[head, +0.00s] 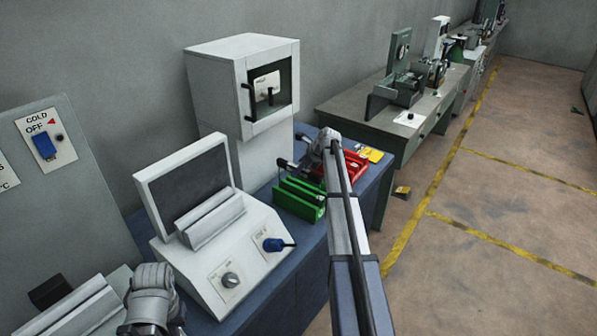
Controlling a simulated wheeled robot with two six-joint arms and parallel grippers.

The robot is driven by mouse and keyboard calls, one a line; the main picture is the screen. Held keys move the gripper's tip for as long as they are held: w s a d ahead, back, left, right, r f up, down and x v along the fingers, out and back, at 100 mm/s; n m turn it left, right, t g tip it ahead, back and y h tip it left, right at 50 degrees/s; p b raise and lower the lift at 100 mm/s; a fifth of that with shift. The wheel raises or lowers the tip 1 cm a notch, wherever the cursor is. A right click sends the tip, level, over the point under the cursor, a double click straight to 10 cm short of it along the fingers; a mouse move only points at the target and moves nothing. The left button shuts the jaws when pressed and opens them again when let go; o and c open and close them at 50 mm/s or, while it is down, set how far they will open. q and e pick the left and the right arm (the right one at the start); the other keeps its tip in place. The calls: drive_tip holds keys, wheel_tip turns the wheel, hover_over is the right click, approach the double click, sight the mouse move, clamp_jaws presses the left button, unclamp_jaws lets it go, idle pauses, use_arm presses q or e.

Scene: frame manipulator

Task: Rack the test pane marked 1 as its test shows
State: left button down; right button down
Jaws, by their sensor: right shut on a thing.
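My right gripper (303,165) reaches over the racks at the far end of the blue bench. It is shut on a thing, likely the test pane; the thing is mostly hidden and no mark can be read. The green rack (300,197) stands just below and in front of the gripper. The red rack (358,166) stands behind it, partly hidden by my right arm. My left gripper (150,297) is at the lower left, in front of the white tester; its fingers cannot be made out.
A white tester with a dark screen (187,180), a slot, a knob and a blue lever (276,244) stands on the blue bench. A white cabinet (215,78) stands behind. A grey panel (30,150) reads COLD OFF. Open floor lies to the right.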

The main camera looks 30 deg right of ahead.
drive_tip(key=shift+f, duration=0.25)
drive_tip(key=c, duration=0.6)
unclamp_jaws()
drive_tip(key=p+v, duration=0.6)
drive_tip(key=v, duration=0.2)
drive_tip(key=shift+f, duration=0.1)
